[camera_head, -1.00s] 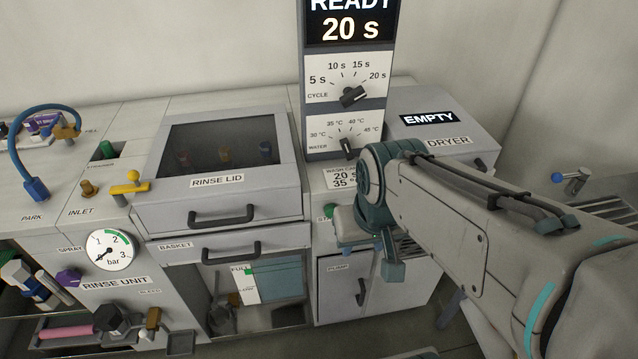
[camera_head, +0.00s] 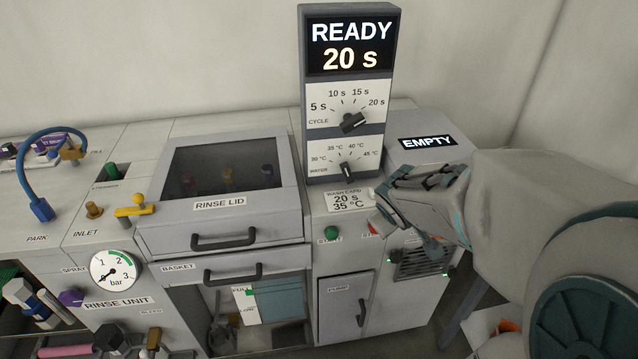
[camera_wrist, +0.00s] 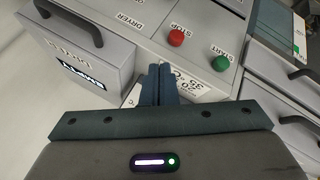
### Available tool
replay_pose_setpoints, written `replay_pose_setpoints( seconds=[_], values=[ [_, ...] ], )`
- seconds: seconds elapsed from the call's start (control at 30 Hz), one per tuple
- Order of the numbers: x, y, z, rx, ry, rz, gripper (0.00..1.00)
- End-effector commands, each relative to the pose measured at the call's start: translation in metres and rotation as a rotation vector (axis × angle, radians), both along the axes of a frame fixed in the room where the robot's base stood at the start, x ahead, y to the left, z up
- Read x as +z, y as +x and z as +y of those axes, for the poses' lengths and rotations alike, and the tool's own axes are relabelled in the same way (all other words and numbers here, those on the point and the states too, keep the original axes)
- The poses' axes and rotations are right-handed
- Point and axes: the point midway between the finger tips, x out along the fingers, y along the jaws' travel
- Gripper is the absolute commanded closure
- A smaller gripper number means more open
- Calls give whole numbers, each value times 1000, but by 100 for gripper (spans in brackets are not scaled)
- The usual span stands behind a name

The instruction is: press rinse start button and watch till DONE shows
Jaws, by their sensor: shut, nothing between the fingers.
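The green START button (camera_head: 331,234) sits on the sloped panel below the wash card, and it also shows in the wrist view (camera_wrist: 220,63). A red STOP button (camera_wrist: 176,37) is beside it, partly hidden by my gripper in the head view. The display (camera_head: 350,46) reads READY 20 s. My gripper (camera_wrist: 157,70) is shut and empty, its fingertips over the wash card (camera_head: 347,199) edge in the wrist view, apart from both buttons. In the head view my gripper (camera_head: 378,212) is right of the START button.
The rinse lid (camera_head: 230,175) is down, with its handle in front. The dryer (camera_head: 425,128) at the right shows EMPTY. The cycle knob (camera_head: 354,123) points near 20 s. The pump door (camera_head: 345,305) is shut.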

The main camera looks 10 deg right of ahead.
Motion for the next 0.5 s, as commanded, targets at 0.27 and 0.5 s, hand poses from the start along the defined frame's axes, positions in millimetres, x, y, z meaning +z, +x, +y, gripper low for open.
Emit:
replay_pose_setpoints(
  seconds=[0.27,0.5],
  values=[
    [-18,39,0,362,-104,-33,100],
    [-47,42,25,717,-78,-21,100]
  ],
)
